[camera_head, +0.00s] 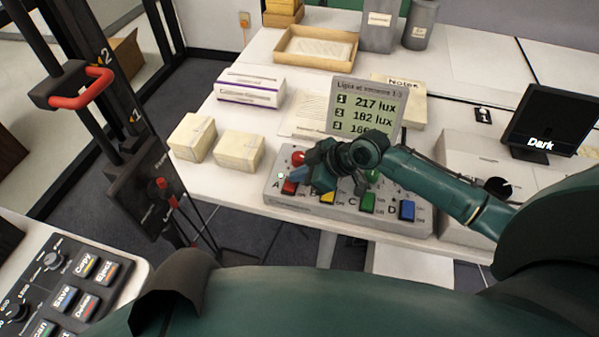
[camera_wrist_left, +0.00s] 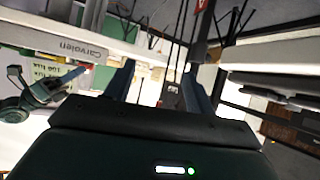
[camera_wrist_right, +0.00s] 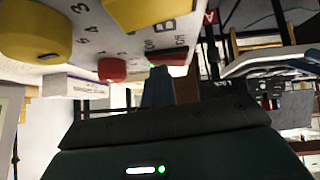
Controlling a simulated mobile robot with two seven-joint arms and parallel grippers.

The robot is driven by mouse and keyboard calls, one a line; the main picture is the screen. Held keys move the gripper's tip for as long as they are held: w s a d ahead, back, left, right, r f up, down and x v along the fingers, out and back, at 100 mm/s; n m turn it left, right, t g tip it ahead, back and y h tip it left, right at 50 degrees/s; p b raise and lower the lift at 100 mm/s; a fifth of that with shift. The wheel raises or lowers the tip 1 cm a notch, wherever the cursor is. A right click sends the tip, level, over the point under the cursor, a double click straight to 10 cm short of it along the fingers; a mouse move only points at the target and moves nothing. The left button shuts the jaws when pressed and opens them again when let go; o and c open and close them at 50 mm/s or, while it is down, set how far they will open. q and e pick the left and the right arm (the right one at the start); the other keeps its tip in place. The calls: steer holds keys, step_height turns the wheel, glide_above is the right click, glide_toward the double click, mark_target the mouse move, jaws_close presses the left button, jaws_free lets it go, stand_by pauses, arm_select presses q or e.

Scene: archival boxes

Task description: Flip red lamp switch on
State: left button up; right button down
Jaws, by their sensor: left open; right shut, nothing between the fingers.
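The red lamp switch (camera_head: 289,188) is at the left end of the grey control panel (camera_head: 340,208), by the letter A. My right gripper (camera_head: 284,180) is shut and empty, with its tips close to this switch. In the right wrist view the shut fingers (camera_wrist_right: 159,82) partly cover a red switch (camera_wrist_right: 171,57); I cannot tell whether they touch it. Its on or off position is unclear. A red knob (camera_head: 297,158) sits behind the switch. My left gripper (camera_wrist_left: 160,85) is open and empty in the left wrist view, away from the panel.
Yellow (camera_head: 327,197), green (camera_head: 367,202) and blue (camera_head: 407,210) switches follow along the panel. A lux display (camera_head: 365,108) stands behind it. Cream boxes (camera_head: 240,150) sit to its left. A black screen reading Dark (camera_head: 545,125) stands at the right.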

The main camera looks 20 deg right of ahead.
steer(key=shift+s+a+p, duration=0.45)
steer(key=shift+s+p, duration=0.2)
steer(key=shift+s, duration=0.1)
arm_select(q)
steer(key=shift+r, duration=0.6)
steer(key=shift+s+f, duration=0.1)
steer(key=shift+f, duration=0.15)
arm_select(e)
steer(key=shift+w+r, duration=0.1)
steer(key=shift+r, duration=0.15)
steer(key=r+p, duration=0.4)
steer(key=p, duration=0.1)
steer(key=shift+s+a+r, duration=0.2)
steer(key=shift+s, duration=0.1)
steer(key=shift+s+d+r+b, duration=0.2)
steer(key=shift+s+d+b, duration=0.35)
steer(key=shift+d, duration=0.1)
arm_select(q)
steer(key=shift+s+a+f+n+g+y+b, duration=0.15)
steer(key=shift+s+a+n+g+y+b, duration=0.15)
steer(key=shift+s+a+g+y, duration=0.25)
arm_select(e)
steer(key=v, duration=0.8)
steer(key=shift+a, duration=0.15)
arm_select(q)
steer(key=shift+s, duration=0.15)
arm_select(e)
steer(key=shift+s, duration=0.1)
